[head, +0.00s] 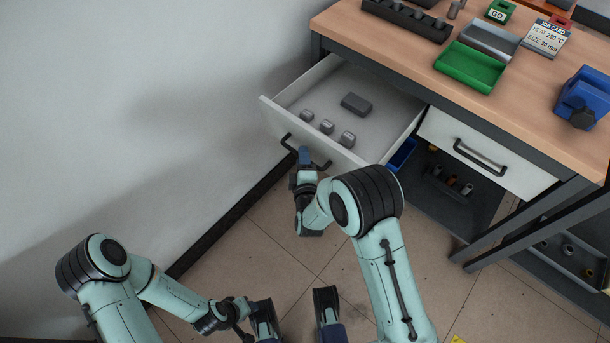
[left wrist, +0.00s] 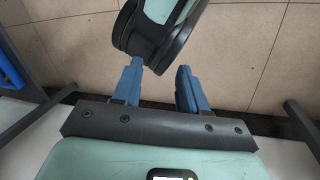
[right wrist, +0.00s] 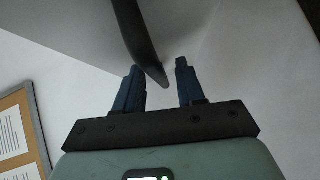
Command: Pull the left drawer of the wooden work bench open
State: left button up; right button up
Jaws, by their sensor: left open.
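The left drawer (head: 299,88) of the wooden work bench (head: 405,55) is pulled out, showing its light grey inside. Its dark bar handle (head: 321,165) is on the white front. My right gripper (head: 305,158) is at this handle. In the right wrist view the dark handle bar (right wrist: 141,40) reaches between the tips of my right gripper (right wrist: 160,72); the fingers stand apart, with a gap visible beside the bar. My left gripper (head: 295,312) is open and empty, low over the floor, away from the drawer. Its spread fingers (left wrist: 158,88) also show in the left wrist view.
Several small grey blocks (head: 347,138) lie in the open drawer. The right drawer (head: 483,152) is shut. A green tray (head: 469,67) and a blue device (head: 583,98) stand on the bench top. A white wall (head: 150,100) is close on the left.

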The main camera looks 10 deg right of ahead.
pick_arm(q)
jog(key=shift+s+d+r+g+p, duration=0.25)
jog(key=shift+s+d+r+p, duration=0.1)
jog(key=shift+s+r, duration=0.2)
jog(key=shift+s+d+r+g+p, duration=0.25)
jog(key=shift+s+r+p, duration=0.15)
jog(key=shift+s, duration=0.25)
pick_arm(e)
jog(key=s+a+r, duration=0.1)
jog(key=s+r, duration=0.1)
jog(key=s, duration=0.9)
jog(key=shift+s+a, duration=0.2)
jog(key=shift+s, duration=0.15)
jog(key=shift+f, duration=0.1)
